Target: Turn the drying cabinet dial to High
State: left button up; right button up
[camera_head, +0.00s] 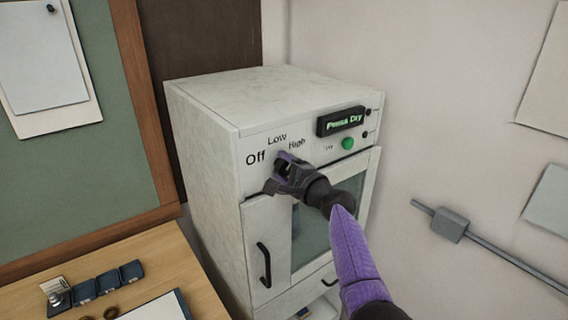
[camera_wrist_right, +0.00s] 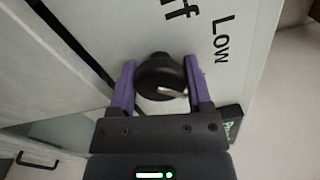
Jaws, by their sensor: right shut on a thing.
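The white drying cabinet (camera_head: 215,150) stands in the corner, with Off, Low and High (camera_head: 297,143) printed on its upper front. My right gripper (camera_head: 284,168) reaches that panel below the labels and hides most of the dial. In the right wrist view the round black dial (camera_wrist_right: 158,72) sits between the purple fingers of my right gripper (camera_wrist_right: 160,84), which is shut on it. The dial's silver pointer (camera_wrist_right: 172,92) points to the right in that view, away from the Off and Low print (camera_wrist_right: 222,40). The High label is not visible there. My left gripper is out of view.
A black display (camera_head: 341,121) reading "Press Dry" and a green button (camera_head: 348,143) are right of the labels. Below are a glass door and a black handle (camera_head: 264,265). A wooden desk (camera_head: 150,262) with small dark blocks is at the left.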

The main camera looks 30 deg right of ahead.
jog(key=shift+m+p, duration=0.6)
jog(key=shift+m, duration=1.3)
jog(key=o, duration=1.3)
jog(key=s, duration=0.6)
jog(key=s+d, duration=0.1)
jog(key=s, duration=0.3)
